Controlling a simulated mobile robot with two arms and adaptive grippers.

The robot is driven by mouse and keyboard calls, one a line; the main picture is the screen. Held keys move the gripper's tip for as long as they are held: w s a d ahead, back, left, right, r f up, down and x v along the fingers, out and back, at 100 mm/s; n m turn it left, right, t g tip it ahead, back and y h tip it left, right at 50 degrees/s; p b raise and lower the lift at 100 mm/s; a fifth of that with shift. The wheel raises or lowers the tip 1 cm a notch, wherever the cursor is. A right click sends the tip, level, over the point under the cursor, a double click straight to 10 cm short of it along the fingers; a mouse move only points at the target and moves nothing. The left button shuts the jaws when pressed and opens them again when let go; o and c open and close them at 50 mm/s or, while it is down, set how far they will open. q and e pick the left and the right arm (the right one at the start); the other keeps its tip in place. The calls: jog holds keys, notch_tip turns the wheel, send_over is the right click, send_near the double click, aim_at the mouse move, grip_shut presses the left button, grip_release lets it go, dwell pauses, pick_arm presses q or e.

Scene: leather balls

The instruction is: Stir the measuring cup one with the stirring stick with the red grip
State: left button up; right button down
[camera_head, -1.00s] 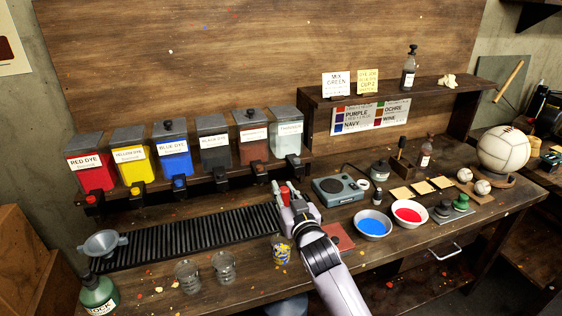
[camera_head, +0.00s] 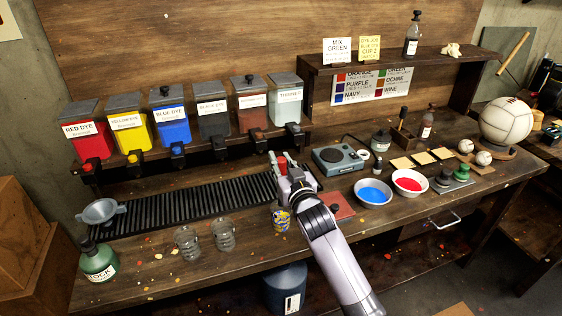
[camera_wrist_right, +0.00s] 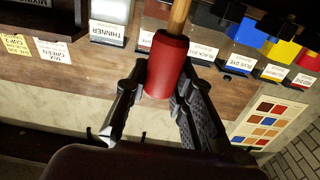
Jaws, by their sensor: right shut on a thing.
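Two clear measuring cups stand near the front of the bench in the head view, the left one (camera_head: 187,242) and the right one (camera_head: 225,234). I cannot tell which is cup one. My right gripper (camera_head: 284,170) is to their right and higher, over a paint-spotted pot (camera_head: 281,220). It is shut on the red grip (camera_wrist_right: 167,65) of the stirring stick, whose wooden shaft (camera_wrist_right: 179,17) shows in the right wrist view. In the head view my gripper hides most of the stick, and its lower end cannot be made out. My left gripper is not in view.
A black slatted drain rack (camera_head: 180,207) lies behind the cups, below the row of dye dispensers. A scale (camera_head: 341,158), blue bowl (camera_head: 373,192) and red bowl (camera_head: 409,182) are right of my gripper.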

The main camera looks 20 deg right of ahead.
jog(key=shift+f+b, duration=0.9)
jog(key=shift+f, duration=0.65)
jog(key=shift+f+b, duration=1.95)
jog(key=shift+f, duration=0.85)
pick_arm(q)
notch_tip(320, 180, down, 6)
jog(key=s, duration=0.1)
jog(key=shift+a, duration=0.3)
pick_arm(e)
jog(key=shift+d, duration=0.1)
